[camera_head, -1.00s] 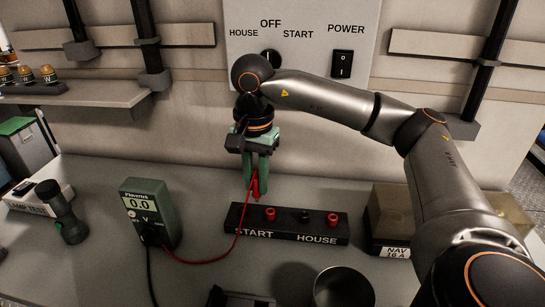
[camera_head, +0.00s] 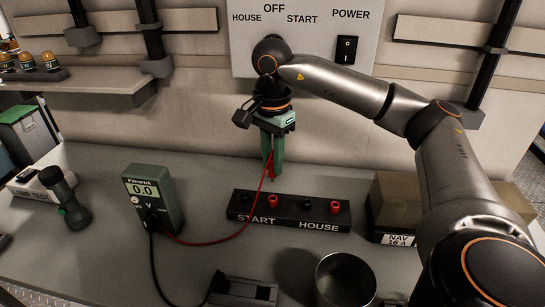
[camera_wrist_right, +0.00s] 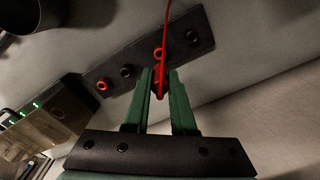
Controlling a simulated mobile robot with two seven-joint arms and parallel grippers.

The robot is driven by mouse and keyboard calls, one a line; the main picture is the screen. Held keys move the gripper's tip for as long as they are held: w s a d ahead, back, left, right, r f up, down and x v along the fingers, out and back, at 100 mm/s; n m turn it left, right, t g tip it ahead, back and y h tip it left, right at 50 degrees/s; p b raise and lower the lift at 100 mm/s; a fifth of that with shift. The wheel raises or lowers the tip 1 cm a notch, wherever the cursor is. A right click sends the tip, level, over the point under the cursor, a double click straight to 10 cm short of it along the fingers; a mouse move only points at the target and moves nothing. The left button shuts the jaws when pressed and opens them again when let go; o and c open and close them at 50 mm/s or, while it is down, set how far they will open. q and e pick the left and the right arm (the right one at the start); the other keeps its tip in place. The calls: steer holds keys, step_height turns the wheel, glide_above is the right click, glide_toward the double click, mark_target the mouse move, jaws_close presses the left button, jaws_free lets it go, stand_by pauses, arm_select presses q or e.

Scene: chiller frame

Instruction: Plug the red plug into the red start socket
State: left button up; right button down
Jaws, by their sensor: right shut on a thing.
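The red plug (camera_head: 272,172) is held between the fingers of my right gripper (camera_head: 272,168), with its red cable running to the green meter (camera_head: 153,203). The plug (camera_wrist_right: 160,88) also shows between the green fingertips (camera_wrist_right: 160,78) in the right wrist view. The red start socket (camera_head: 272,201) is on the black socket block (camera_head: 290,222), above the START label. In the head view the plug is above this socket and apart from it. In the right wrist view the red start socket (camera_wrist_right: 160,52) appears just beyond the fingertips, partly crossed by the cable. My left gripper is not in view.
The block also has black sockets and a red house socket (camera_head: 335,207). A round dark cup (camera_head: 345,282) and a dark holder (camera_head: 243,290) stand in front. The NAV box (camera_head: 397,207) is to the right, a flashlight (camera_head: 66,198) to the left. A switch panel (camera_head: 310,55) is behind.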

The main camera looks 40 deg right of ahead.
mark_target(272, 175)
step_height(272, 175, down, 4)
steer(key=shift+r+b, duration=0.2)
steer(key=shift+b, duration=0.85)
steer(key=shift+f, duration=0.15)
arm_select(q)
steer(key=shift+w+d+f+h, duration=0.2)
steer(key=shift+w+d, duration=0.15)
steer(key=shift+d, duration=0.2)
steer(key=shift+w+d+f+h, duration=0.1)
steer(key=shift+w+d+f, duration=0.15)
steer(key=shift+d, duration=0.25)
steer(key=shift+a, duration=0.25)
arm_select(e)
steer(key=shift+f, duration=0.1)
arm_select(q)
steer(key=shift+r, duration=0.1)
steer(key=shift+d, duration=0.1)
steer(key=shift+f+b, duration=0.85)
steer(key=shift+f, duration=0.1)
arm_select(e)
steer(key=shift+f, duration=1.5)
steer(key=c, duration=0.7)
jaws_free()
